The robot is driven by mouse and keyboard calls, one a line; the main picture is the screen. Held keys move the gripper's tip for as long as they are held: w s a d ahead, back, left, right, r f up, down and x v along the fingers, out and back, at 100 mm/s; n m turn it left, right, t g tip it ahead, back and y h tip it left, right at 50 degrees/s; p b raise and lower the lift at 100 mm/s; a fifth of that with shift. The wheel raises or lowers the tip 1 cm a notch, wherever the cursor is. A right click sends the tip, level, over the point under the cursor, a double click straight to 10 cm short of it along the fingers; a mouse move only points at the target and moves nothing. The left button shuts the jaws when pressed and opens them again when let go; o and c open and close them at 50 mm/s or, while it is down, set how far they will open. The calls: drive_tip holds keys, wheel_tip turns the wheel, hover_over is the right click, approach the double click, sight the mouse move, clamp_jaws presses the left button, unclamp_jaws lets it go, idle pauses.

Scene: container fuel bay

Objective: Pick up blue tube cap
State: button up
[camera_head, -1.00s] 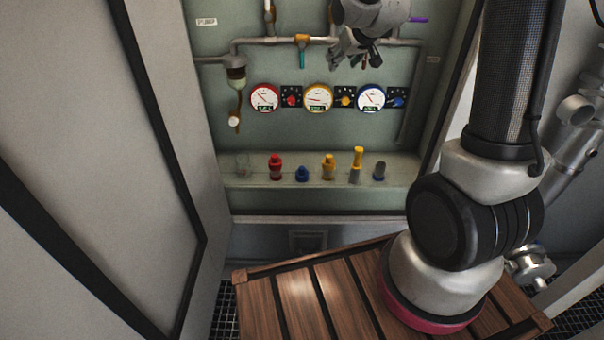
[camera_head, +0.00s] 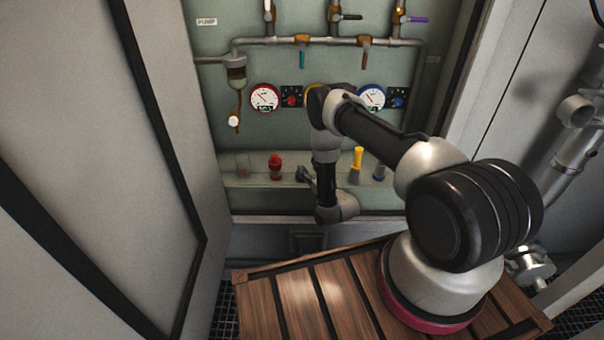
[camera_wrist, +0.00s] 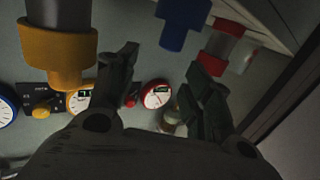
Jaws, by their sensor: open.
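The blue tube cap (camera_wrist: 182,22) shows at the top of the wrist view, where the scene appears upside down. It has a wide part and a narrower stub. My gripper (camera_wrist: 163,70) is open and empty, its dark fingers spread left and right. In the picture the cap lies above the gap between the fingertips, apart from them. In the head view my gripper (camera_head: 306,176) is in front of the shelf and hides the cap.
A red-capped tube (camera_wrist: 222,42) is close beside the right finger; a yellow-collared piece (camera_wrist: 58,50) is left of the left finger. A tall yellow piece (camera_head: 357,160) and a grey piece (camera_head: 379,172) stand on the shelf (camera_head: 245,181). Gauges and pipes line the wall behind.

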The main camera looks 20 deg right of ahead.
drive_tip(key=shift+t, duration=0.3)
drive_tip(key=w+f, duration=0.1)
drive_tip(key=w+a, duration=0.1)
drive_tip(key=w, duration=0.1)
drive_tip(key=w+f, duration=0.1)
drive_tip(key=shift+w+a+f, duration=0.3)
drive_tip(key=shift+w+a, duration=0.05)
drive_tip(key=shift+w, duration=0.05)
clamp_jaws()
